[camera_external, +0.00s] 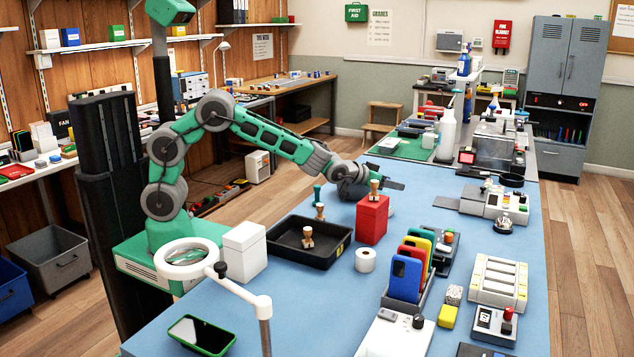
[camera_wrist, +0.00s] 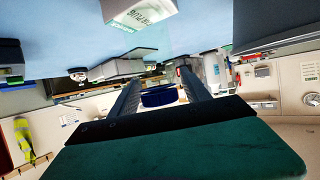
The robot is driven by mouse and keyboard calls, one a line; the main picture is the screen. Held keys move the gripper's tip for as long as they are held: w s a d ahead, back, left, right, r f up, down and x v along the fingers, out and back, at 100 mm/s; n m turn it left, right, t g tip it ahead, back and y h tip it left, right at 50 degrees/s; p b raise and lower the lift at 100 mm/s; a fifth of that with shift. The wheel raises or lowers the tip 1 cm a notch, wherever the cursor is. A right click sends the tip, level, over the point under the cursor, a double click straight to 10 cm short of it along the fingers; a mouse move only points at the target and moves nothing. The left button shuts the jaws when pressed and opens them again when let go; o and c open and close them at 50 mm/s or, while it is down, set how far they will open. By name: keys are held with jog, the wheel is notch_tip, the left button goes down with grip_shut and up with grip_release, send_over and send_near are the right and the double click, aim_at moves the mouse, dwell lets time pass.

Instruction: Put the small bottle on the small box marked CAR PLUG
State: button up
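My gripper (camera_external: 395,185) reaches out level above the blue table, just right of the red box (camera_external: 372,219). In the wrist view its two fingers (camera_wrist: 160,82) stand apart, with no object clearly held; a dark blue round thing (camera_wrist: 158,97) shows between them, its distance unclear. A white box with a green edge (camera_wrist: 138,12) bears lettering upside down at the top of the wrist view; I cannot read it surely as CAR PLUG. I cannot single out the small bottle. A white bottle (camera_external: 446,134) and a blue bottle (camera_external: 463,64) stand at the back.
A black tray (camera_external: 290,262) with wooden-topped stamps lies left of the red box. A white roll (camera_external: 365,260), a rack of coloured phones (camera_external: 408,278) and a white box (camera_external: 244,250) stand nearby. A ring lamp (camera_external: 188,257) stands in front. Bare blue table lies right of the red box.

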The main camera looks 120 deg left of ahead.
jog(key=shift+r, duration=0.15)
jog(key=v, duration=1.2)
